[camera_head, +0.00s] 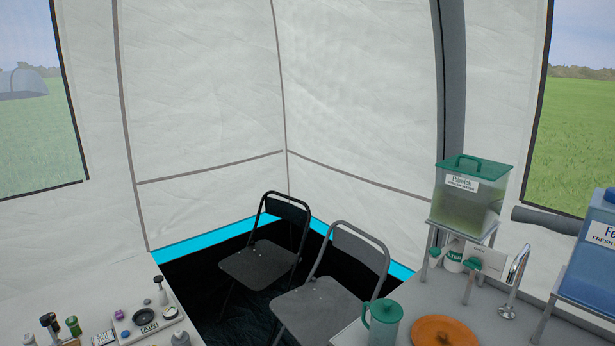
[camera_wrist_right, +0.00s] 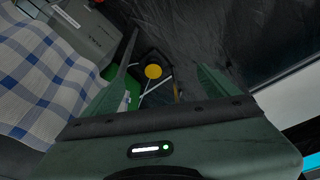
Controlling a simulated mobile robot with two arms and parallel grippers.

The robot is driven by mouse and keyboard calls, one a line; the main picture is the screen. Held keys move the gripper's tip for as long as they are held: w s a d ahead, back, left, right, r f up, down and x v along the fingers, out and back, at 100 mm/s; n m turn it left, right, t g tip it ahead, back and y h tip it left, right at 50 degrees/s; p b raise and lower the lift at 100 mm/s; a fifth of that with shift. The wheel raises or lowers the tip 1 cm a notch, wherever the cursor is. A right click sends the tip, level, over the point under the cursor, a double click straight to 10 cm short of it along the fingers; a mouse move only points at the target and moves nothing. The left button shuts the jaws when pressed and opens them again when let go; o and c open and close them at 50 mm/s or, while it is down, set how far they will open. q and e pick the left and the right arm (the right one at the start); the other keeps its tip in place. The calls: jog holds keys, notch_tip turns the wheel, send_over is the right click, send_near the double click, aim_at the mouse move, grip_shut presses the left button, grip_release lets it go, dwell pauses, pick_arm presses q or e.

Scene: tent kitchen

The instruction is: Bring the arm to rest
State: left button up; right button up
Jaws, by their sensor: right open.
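My right gripper (camera_wrist_right: 164,72) shows in the right wrist view. Its two green fingers stand wide apart, with nothing held between them. Beyond the fingers is a dark floor area with a round yellow disc (camera_wrist_right: 153,71) on something black; I cannot tell what it is. Neither arm and neither gripper shows in the head view. My left gripper is in no view.
In the wrist view a blue-checked cloth (camera_wrist_right: 40,75) and a grey box (camera_wrist_right: 88,32) lie left. In the head view, two folding chairs (camera_head: 262,262) (camera_head: 335,300) stand between a left counter (camera_head: 150,290) and a right counter (camera_head: 440,300) holding a jug (camera_head: 383,322) and dispenser (camera_head: 468,205).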

jog(key=s+f+g, duration=0.1)
jog(key=s+f, duration=0.1)
jog(key=f, duration=0.7)
jog(key=s+f, duration=0.3)
jog(key=f, duration=0.5)
jog(key=s+d+f, duration=0.3)
jog(key=s+f, duration=0.9)
jog(key=s, duration=0.2)
jog(key=shift+f+g, duration=0.35)
jog(key=shift+g, duration=0.05)
